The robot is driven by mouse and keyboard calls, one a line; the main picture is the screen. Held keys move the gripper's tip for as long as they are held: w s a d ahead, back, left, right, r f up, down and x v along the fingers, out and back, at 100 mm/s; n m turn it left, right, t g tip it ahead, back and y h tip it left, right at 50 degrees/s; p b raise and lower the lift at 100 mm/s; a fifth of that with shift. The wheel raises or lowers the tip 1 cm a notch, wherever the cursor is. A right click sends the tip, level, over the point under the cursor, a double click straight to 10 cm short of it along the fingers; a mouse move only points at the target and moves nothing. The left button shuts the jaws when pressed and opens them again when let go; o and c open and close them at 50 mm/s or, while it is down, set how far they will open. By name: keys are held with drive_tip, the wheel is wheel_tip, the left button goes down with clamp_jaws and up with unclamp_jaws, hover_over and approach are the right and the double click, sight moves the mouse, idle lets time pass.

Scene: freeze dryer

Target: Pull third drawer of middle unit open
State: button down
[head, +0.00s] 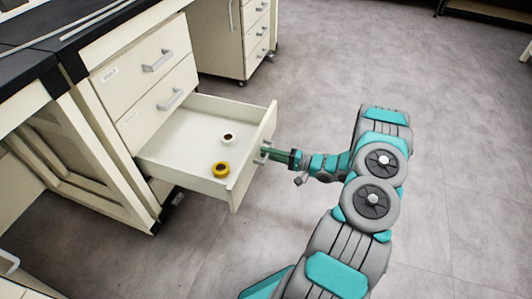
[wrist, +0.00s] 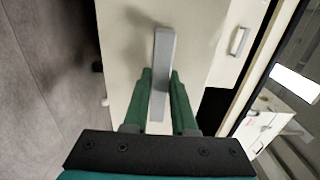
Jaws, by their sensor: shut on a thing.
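The third drawer (head: 190,148) of the near cream unit (head: 112,88) stands pulled out in the head view, below two shut drawers with grey handles. Inside it lie a yellow roll (head: 221,169) and a white roll (head: 229,137). My gripper (head: 267,153) is at the drawer's front panel, at its handle. In the wrist view my green fingers (wrist: 161,95) sit on both sides of the grey bar handle (wrist: 164,60), shut on it. The handle is partly hidden by the fingers in the head view.
A dark worktop (head: 70,35) tops the unit. Another drawer unit (head: 232,40) with several handles stands behind. The grey floor (head: 460,130) to the right is open. A shut drawer's handle (wrist: 238,41) shows at the right in the wrist view.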

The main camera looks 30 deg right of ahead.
drive_tip(key=c, duration=0.7)
unclamp_jaws()
drive_tip(key=shift+v, duration=3.95)
drive_tip(key=shift+w, duration=0.1)
